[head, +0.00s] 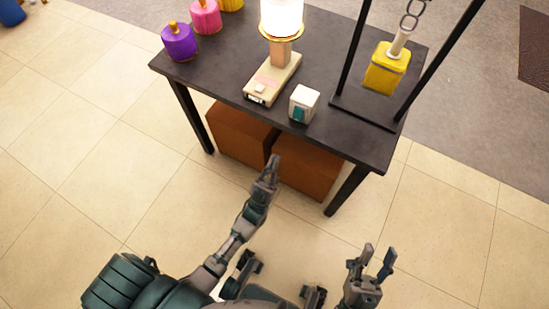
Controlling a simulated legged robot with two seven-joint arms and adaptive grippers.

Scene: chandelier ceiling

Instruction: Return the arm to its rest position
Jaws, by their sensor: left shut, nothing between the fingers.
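My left gripper (271,169) is at the end of my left arm, which reaches forward from the lower left. Its fingers are closed together with nothing between them, in front of the brown boxes under the table. My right gripper (372,258) is at the lower right, over the floor, with its two fingers spread apart and nothing between them. The dark table (225,58) stands ahead of both grippers, and neither appears to touch it.
On the table are a lit lamp (281,18), a small white box with a teal patch (304,103), a hanging yellow block (386,69) in a black frame and purple (179,41) and pink (205,16) weights. Brown boxes (240,135) sit below. Tiled floor (90,180) is clear at left.

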